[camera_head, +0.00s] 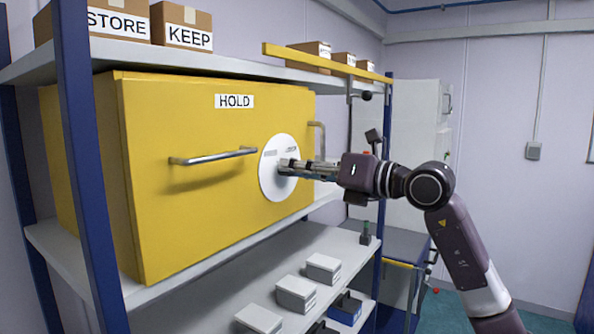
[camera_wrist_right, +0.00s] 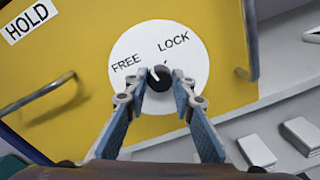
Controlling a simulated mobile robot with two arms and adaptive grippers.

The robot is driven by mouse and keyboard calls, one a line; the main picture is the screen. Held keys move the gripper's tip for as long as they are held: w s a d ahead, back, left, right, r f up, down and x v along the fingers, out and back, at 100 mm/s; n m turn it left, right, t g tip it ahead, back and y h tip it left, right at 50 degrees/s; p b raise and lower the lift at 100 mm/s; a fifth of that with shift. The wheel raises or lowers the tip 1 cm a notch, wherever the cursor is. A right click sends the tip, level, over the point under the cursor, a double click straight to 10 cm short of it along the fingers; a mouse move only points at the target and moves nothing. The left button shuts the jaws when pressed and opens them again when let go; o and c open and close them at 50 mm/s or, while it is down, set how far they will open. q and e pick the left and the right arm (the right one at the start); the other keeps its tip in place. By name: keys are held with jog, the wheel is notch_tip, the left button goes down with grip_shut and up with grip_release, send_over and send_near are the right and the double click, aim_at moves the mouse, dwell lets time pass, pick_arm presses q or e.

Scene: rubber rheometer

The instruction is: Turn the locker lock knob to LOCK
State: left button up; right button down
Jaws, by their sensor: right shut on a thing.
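The yellow locker (camera_head: 215,185) stands on a shelf, with a HOLD label (camera_head: 234,101) and a bar handle (camera_head: 215,156) on its front. A round white dial plate (camera_head: 270,184) is at the right of that front. In the wrist view the plate reads FREE (camera_wrist_right: 126,64) and LOCK (camera_wrist_right: 173,43). The black lock knob (camera_wrist_right: 160,78) is at its centre, and its white mark appears to lie toward the FREE side. My right gripper (camera_head: 288,166) is shut on the knob, its fingers on either side (camera_wrist_right: 160,84). In the head view the fingers mostly hide the knob. My left gripper is out of view.
Boxes labelled STORE (camera_head: 117,20) and KEEP (camera_head: 182,25) stand on the shelf above. A yellow rail (camera_head: 325,60) runs along that shelf's edge. Several small grey boxes (camera_head: 296,293) sit on the lower shelf. A blue post (camera_head: 82,170) stands at the left.

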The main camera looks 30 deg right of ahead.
jog(key=m, duration=1)
jog(key=shift+d+m, duration=0.15)
jog(key=shift+m, duration=0.25)
dwell(0.4)
jog(key=c, duration=1.6)
grip_release()
jog(key=shift+w+f, duration=0.1)
jog(key=shift+v, duration=6.05)
jog(key=shift+w+d, duration=0.1)
jog(key=shift+d, duration=0.05)
